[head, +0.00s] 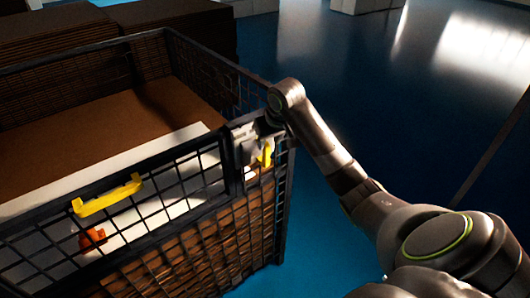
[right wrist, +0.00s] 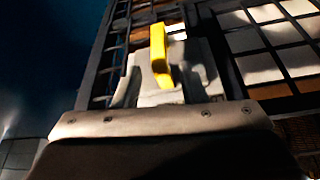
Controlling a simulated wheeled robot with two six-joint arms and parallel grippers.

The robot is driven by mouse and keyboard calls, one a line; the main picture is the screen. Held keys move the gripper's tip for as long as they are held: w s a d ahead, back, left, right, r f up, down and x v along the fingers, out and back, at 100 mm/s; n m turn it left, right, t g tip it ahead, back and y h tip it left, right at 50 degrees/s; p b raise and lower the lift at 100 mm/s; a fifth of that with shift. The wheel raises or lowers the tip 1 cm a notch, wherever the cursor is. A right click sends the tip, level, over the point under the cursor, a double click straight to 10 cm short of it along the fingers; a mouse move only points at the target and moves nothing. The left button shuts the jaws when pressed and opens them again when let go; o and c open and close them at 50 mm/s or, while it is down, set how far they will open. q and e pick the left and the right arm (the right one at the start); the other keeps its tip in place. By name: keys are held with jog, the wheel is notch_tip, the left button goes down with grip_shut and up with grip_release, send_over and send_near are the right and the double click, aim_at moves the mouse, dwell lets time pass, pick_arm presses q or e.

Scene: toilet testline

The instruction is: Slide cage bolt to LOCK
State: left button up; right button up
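The wire cage (head: 190,146) has a dark frame, and its bolt has a yellow handle (head: 266,153) near the front right corner post. In the right wrist view the yellow handle (right wrist: 158,48) stands upright just beyond my gripper, in front of the mesh. My right gripper (head: 258,137) is at the bolt, reaching in from the right. Its grey finger parts (right wrist: 165,82) lie around or close beside the handle. I cannot tell whether they touch it or how far apart they are. Part of the bolt is hidden by the gripper. My left gripper is not in view.
A yellow bracket (head: 107,195) sits on the front panel's top rail, with a small orange-red part (head: 92,238) below. The cage holds brown cardboard and a white panel (head: 150,155). Stacked brown boards (head: 165,30) stand behind.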

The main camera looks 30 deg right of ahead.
aim_at(266, 150)
jog(key=p+x, duration=0.1)
jog(key=x, duration=0.7)
jog(key=shift+f+p, duration=0.2)
jog(key=shift+p, duration=0.1)
jog(key=shift+c, duration=0.4)
jog(key=shift+w, duration=0.1)
grip_shut()
